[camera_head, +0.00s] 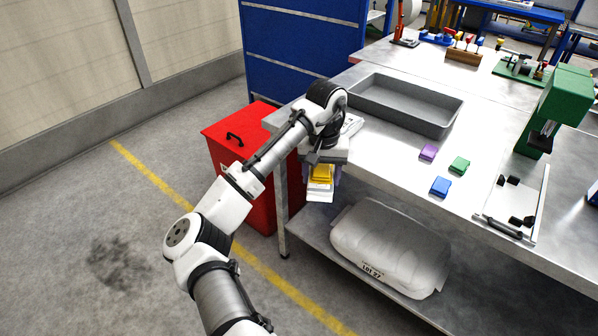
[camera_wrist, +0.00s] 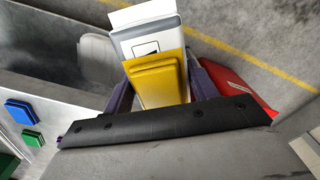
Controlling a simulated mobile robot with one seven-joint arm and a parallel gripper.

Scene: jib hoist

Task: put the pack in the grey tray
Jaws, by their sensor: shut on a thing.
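The pack (camera_head: 320,174) is a white and grey block with a yellow stepped part, as I read it. My gripper (camera_head: 322,168) is shut on it, with the purple fingers on its two sides. In the wrist view the pack (camera_wrist: 156,72) sits between the fingers. It is held beside the bench's near left edge, outside the bench top. The grey tray (camera_head: 398,119) is a wide, shallow, open box on the bench top, up and to the right of my gripper. The inside of the tray that shows is empty.
Purple (camera_head: 428,152), green (camera_head: 459,165) and blue (camera_head: 440,186) blocks lie right of the tray's near side. A green press (camera_head: 563,105) stands further right. A red bin (camera_head: 237,165) is left of the bench. A white sack (camera_head: 388,245) lies on the lower shelf.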

